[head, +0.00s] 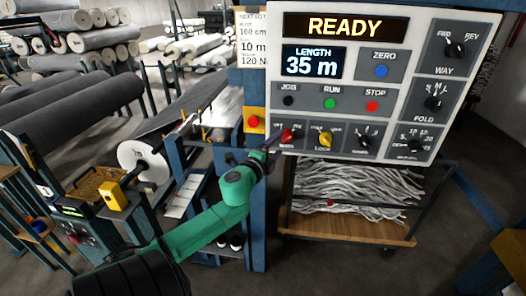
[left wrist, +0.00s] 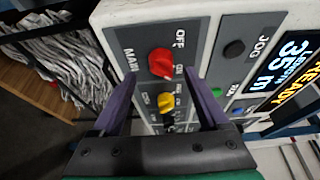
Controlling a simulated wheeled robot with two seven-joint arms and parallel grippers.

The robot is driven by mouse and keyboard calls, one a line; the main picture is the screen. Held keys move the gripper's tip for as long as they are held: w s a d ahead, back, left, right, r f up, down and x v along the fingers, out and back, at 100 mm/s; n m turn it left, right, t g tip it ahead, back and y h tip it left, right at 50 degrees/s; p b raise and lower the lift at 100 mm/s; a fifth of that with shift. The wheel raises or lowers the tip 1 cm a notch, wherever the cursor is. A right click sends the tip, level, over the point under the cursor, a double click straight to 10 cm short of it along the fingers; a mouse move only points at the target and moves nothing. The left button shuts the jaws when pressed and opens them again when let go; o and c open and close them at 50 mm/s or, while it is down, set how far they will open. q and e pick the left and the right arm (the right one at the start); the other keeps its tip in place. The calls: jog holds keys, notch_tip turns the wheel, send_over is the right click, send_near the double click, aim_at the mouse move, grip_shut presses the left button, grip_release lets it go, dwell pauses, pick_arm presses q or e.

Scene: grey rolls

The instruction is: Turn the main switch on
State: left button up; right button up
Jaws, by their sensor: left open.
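The main switch is a red rotary knob (head: 288,135) at the lower left of the grey control panel (head: 262,82), above the word MAIN. The red knob (left wrist: 160,63) is seen close up in the left wrist view, with OFF and ON lettering beside it. I cannot tell clearly which mark it points to. My left gripper (head: 276,140) is at the panel's lower left edge. In the left wrist view its purple fingers (left wrist: 160,80) are open, one on each side of the red knob's column, with nothing held. My right gripper is not in view.
A yellow knob (head: 325,138) sits close beside the red one. JOG, RUN and STOP buttons are above; a lit display (head: 345,27) reads READY. A separate red button (head: 253,121) is on the blue post. A wooden cart (head: 345,228) with grey strips stands below.

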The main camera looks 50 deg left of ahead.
pick_arm(q)
jog(key=b+v, duration=0.1)
jog(key=v, duration=0.9)
jog(key=shift+b, duration=0.3)
